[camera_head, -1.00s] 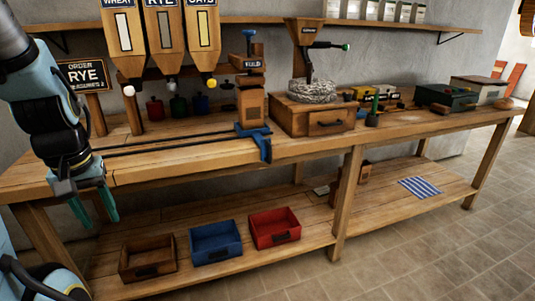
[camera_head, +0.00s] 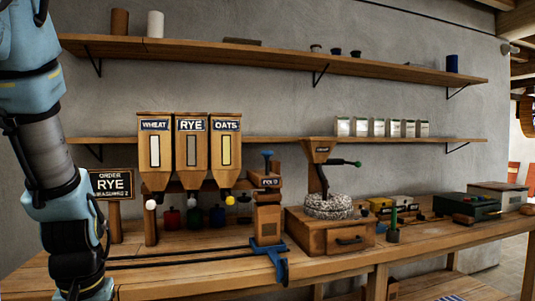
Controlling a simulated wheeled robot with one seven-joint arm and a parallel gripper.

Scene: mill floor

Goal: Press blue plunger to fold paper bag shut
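The blue plunger (camera_head: 267,155) is a knob on a short stem, standing raised above the wooden fold press (camera_head: 267,182), which carries a small sign that seems to read FOLD. A brown boxy shape (camera_head: 267,222) sits beneath the press head; I cannot tell whether it is the paper bag or part of the press. A blue bracket (camera_head: 270,260) is at the bench's front edge below it. My gripper (camera_head: 88,290) is at the lower left, cut off by the bottom edge, well left of the press and touching nothing visible. Its fingertips are hidden.
WHEAT, RYE and OATS hoppers (camera_head: 190,150) hang left of the press, beside an order sign (camera_head: 113,183) reading RYE. Dark rails (camera_head: 180,257) run along the bench. A grinder (camera_head: 328,205) stands right of the press. White packets (camera_head: 380,127) line the shelf. Bench front is mostly clear.

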